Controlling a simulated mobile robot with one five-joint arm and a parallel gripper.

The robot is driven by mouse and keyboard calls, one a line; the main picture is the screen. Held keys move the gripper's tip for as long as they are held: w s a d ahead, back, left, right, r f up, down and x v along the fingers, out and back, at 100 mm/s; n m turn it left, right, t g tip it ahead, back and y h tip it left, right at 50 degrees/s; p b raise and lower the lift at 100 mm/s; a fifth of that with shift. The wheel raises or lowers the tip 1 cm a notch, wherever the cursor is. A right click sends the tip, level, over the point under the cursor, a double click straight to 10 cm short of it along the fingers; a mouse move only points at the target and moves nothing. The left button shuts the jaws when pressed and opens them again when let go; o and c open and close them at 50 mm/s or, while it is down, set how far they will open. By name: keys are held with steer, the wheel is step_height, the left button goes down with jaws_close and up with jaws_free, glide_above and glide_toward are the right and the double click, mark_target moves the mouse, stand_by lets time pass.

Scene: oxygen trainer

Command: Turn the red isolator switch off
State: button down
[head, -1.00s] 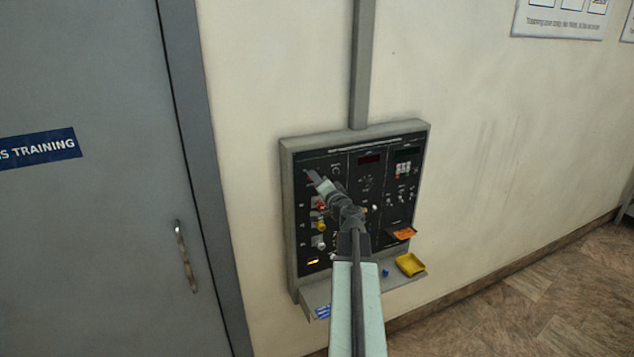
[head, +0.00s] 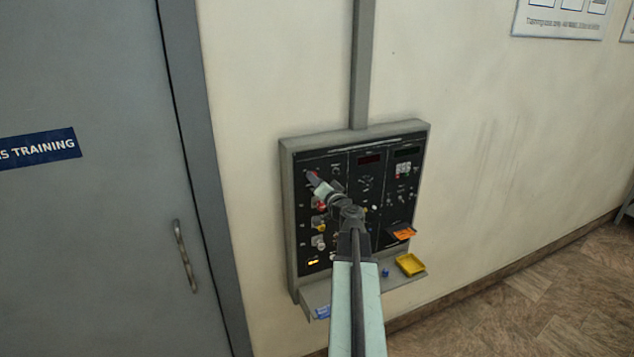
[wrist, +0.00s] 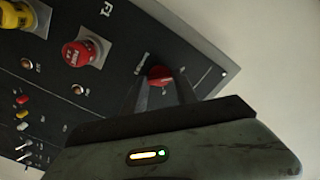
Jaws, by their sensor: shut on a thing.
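The red isolator switch (wrist: 160,76) is a small red knob near a corner of the dark control panel (wrist: 120,45). In the head view, a bit of its red (head: 309,174) shows at the panel's upper left, by the tip of my gripper (head: 313,179). In the wrist view, my gripper (wrist: 162,88) has its two dark fingers on either side of the knob, shut on it. The fingers and gripper body hide part of the knob, and I cannot read its position.
A larger red knob (wrist: 82,52) and a yellow knob (wrist: 18,16) stick out beside my gripper. A shelf below the panel holds a yellow tray (head: 410,264) and a small blue piece (head: 385,272). A grey door (head: 100,220) is to the left.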

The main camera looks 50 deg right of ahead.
steer(key=c, duration=1)
jaws_free()
steer(key=shift+o, duration=0.2)
steer(key=v, duration=0.8)
